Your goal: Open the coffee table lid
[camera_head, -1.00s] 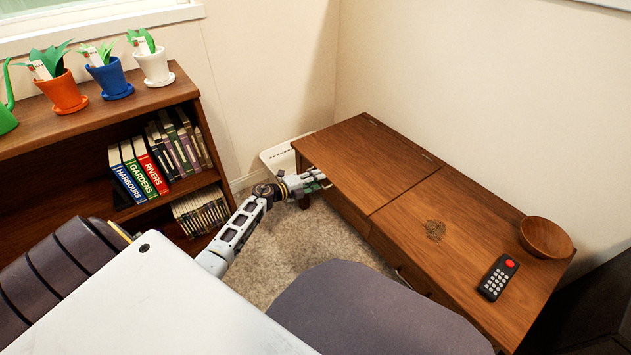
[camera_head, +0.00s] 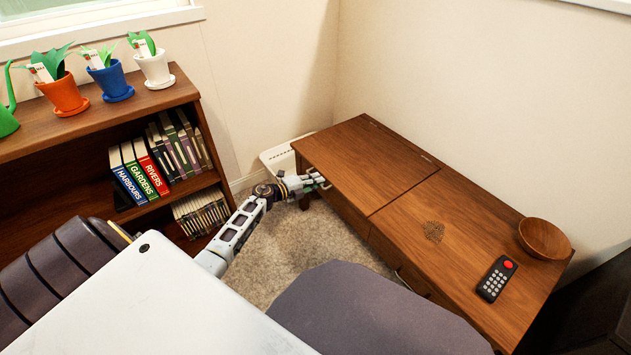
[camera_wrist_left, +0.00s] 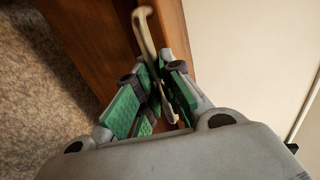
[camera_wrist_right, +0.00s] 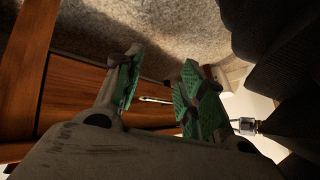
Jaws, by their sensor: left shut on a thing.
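The wooden coffee table (camera_head: 470,250) stands against the wall, and its lid (camera_head: 365,165) lies flat, flush with the top, at the far left end. My left gripper (camera_head: 318,181) is at the lid's front left edge. In the left wrist view, the gripper (camera_wrist_left: 155,105) is shut on a thin pale handle (camera_wrist_left: 149,45) beside the wood edge. My right gripper shows only in the right wrist view (camera_wrist_right: 160,88). Its fingers are apart, with a thin metal bar (camera_wrist_right: 155,99) seen between them; I cannot tell whether they touch it.
A wooden bowl (camera_head: 545,238) and a black remote (camera_head: 497,278) rest on the fixed right part of the tabletop. A bookshelf (camera_head: 120,150) with books and potted plants stands at the left. A white basket (camera_head: 283,156) is behind the left gripper. Carpet lies between.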

